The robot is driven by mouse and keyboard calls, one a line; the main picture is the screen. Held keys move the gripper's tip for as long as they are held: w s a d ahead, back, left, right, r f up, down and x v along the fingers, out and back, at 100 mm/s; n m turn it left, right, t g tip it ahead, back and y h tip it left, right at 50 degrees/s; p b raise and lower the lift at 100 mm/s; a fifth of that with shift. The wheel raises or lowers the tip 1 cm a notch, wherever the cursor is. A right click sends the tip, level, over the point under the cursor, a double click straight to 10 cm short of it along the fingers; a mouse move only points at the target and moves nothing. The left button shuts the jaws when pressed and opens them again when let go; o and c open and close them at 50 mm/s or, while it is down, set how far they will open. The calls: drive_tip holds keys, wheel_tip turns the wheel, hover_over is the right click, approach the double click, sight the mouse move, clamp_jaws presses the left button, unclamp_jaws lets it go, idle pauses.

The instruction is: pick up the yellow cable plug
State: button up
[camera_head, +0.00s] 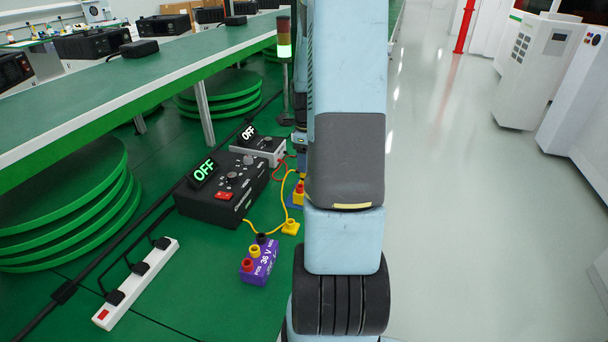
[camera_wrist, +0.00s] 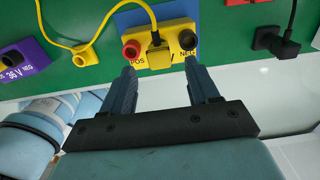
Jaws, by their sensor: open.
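A yellow cable plug (camera_head: 290,228) lies on the green surface between the purple 36 V box and the blue-based yellow terminal block. In the wrist view the plug (camera_wrist: 85,56) is at upper left, with its yellow cable running up and away. My gripper (camera_wrist: 160,64) is open and empty. Its fingers point toward the yellow terminal block (camera_wrist: 173,36), which has a red POS and a black NEG terminal. A yellow piece with a thin yellow lead sits mid-block. The plug is left of the fingers. In the head view my arm hides the gripper.
The purple 36 V box (camera_head: 259,263) stands left of the plug. A black box (camera_head: 222,190) and a grey box (camera_head: 258,150) both show OFF. A white power strip (camera_head: 137,283) lies at lower left. A black plug (camera_wrist: 275,42) is at right in the wrist view.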

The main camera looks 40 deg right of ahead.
sight(301, 174)
drive_tip(key=shift+w+a+f, duration=0.1)
drive_tip(key=shift+w+f, duration=0.05)
drive_tip(key=shift+f, duration=1)
drive_tip(key=shift+w+a+f, duration=0.1)
drive_tip(key=shift+w+f, duration=0.05)
drive_tip(key=shift+f, duration=1)
drive_tip(key=c, duration=1)
